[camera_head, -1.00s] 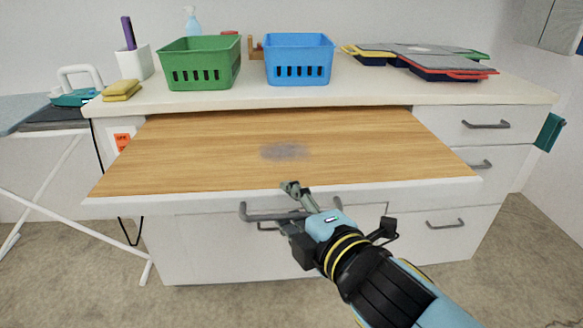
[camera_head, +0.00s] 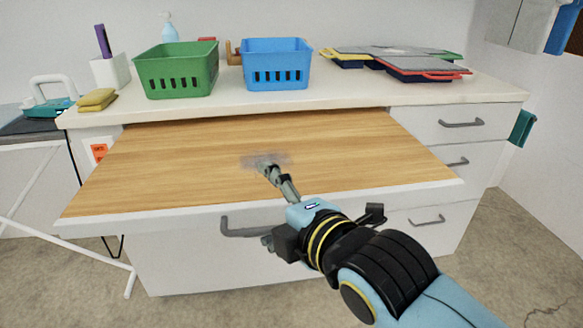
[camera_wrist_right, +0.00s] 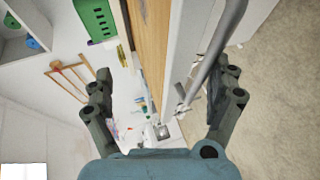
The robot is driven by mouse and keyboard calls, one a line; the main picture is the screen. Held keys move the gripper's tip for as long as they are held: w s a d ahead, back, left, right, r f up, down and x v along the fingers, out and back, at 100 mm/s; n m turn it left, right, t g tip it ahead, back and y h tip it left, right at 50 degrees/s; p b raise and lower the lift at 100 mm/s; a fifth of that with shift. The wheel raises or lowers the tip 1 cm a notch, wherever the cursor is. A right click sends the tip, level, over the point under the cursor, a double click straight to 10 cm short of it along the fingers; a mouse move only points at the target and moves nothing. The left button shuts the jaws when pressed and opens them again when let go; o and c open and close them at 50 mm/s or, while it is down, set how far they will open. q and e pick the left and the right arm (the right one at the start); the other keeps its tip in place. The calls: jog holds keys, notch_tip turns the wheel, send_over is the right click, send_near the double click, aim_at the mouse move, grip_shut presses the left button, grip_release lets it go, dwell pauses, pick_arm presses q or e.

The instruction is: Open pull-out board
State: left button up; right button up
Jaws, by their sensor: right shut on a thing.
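The pull-out board (camera_head: 210,180) has a wooden top and a white front, and stands well out from under the white countertop. A dark bar handle (camera_head: 236,230) is on its front; the bar also shows in the right wrist view (camera_wrist_right: 214,62). My right gripper (camera_head: 266,202) is at the front edge, one finger over the wooden top and the other low by the handle. In the right wrist view the white front (camera_wrist_right: 178,60) and handle lie between the fingers (camera_wrist_right: 162,98). The gripper is shut on the board's front; the exact contact is hard to see. My left gripper is not in view.
A green basket (camera_head: 176,72), a blue basket (camera_head: 276,64) and flat trays (camera_head: 420,68) stand on the countertop (camera_head: 360,97). Drawers (camera_head: 455,128) are at right, an ironing board at left. Floor in front is clear.

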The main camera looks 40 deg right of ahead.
jog(key=shift+s+a+r+p, duration=0.15)
jog(key=shift+s+r+p, duration=0.6)
jog(key=shift+s+r, duration=0.15)
jog(key=shift+c, duration=0.3)
jog(key=shift+s+a+p, duration=0.15)
jog(key=shift+s+p, duration=0.45)
jog(key=shift+s, duration=0.6)
jog(key=c, duration=0.6)
jog(key=p+v, duration=0.1)
jog(key=v, duration=0.1)
jog(key=f+p+v, duration=0.1)
jog(key=v, duration=0.2)
jog(key=p+v, duration=0.1)
jog(key=v, duration=0.1)
jog(key=shift+s+a+f, duration=0.15)
jog(key=shift+s, duration=0.4)
jog(key=shift+w, duration=0.2)
